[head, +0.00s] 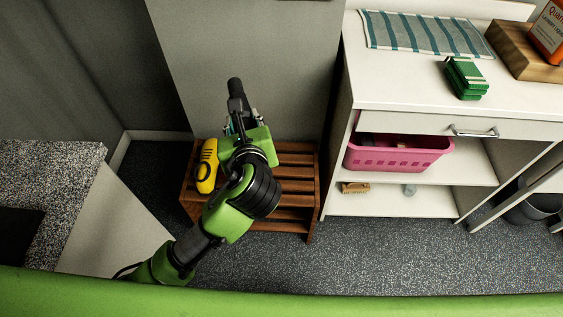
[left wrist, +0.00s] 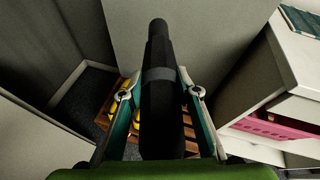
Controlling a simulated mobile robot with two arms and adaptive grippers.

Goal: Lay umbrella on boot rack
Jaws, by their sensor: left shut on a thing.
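The folded black umbrella (head: 237,97) is in my left gripper (head: 241,126). In the left wrist view the umbrella (left wrist: 158,85) points away from me, between the two fingers of the left gripper (left wrist: 160,95), which are shut on it. The boot rack (head: 292,185) is a low brown wooden slatted rack against the grey wall. My left gripper and arm are above it and hide its middle. I cannot tell the gap between umbrella and rack. A yellow object (head: 206,166) with dark markings lies at the rack's left end. My right gripper is not in view.
A white shelf unit (head: 400,95) stands close to the rack's right, with a pink basket (head: 400,158) inside. The rack's right-hand slats look bare.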

